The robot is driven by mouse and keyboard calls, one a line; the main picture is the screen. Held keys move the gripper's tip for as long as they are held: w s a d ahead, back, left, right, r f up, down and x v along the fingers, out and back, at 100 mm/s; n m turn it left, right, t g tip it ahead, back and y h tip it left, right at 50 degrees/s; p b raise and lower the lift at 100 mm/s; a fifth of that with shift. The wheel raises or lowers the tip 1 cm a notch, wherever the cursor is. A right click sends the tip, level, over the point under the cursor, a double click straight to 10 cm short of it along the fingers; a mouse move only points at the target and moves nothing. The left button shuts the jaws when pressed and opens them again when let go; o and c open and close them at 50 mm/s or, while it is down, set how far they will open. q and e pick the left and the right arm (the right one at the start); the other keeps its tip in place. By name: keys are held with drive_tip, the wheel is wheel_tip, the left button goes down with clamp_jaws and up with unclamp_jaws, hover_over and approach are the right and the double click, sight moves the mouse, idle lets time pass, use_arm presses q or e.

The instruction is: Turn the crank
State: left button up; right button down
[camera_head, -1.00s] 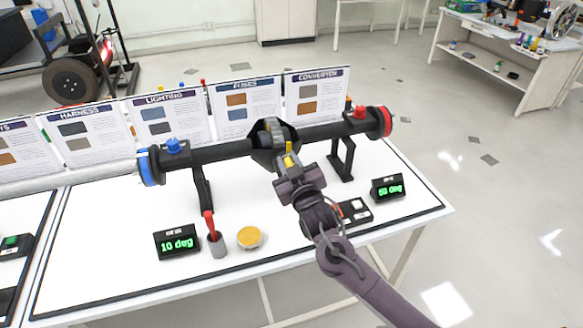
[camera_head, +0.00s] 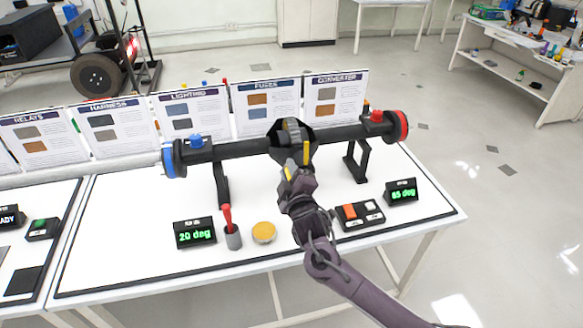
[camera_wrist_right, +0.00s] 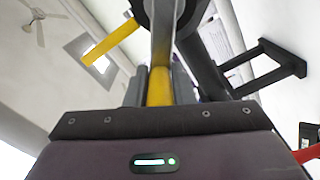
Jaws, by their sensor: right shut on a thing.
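A black axle tube (camera_head: 230,150) lies across stands on the white table, with a blue left end and a red right end. At its middle is a dark round housing with a grey hub (camera_head: 290,132). Yellow crank grips show there: one (camera_head: 306,152) is free, also visible in the right wrist view (camera_wrist_right: 112,42). My right gripper (camera_head: 289,172) is shut on the other yellow grip (camera_wrist_right: 159,86), which sits between its fingers at the end of a grey arm. My left gripper is not in view.
Displays read 20 deg (camera_head: 195,236) at left and 65 deg (camera_head: 403,193) at right. Info panels line the back.

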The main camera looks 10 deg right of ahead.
drive_tip(key=shift+w+d+r+n, duration=0.1)
drive_tip(key=shift+d+n, duration=0.05)
drive_tip(key=shift+n, duration=0.25)
drive_tip(key=c, duration=1.4)
unclamp_jaws()
drive_tip(key=shift+o, duration=0.5)
drive_tip(key=s+b, duration=0.1)
drive_tip(key=s, duration=0.7)
drive_tip(key=shift+d, duration=0.15)
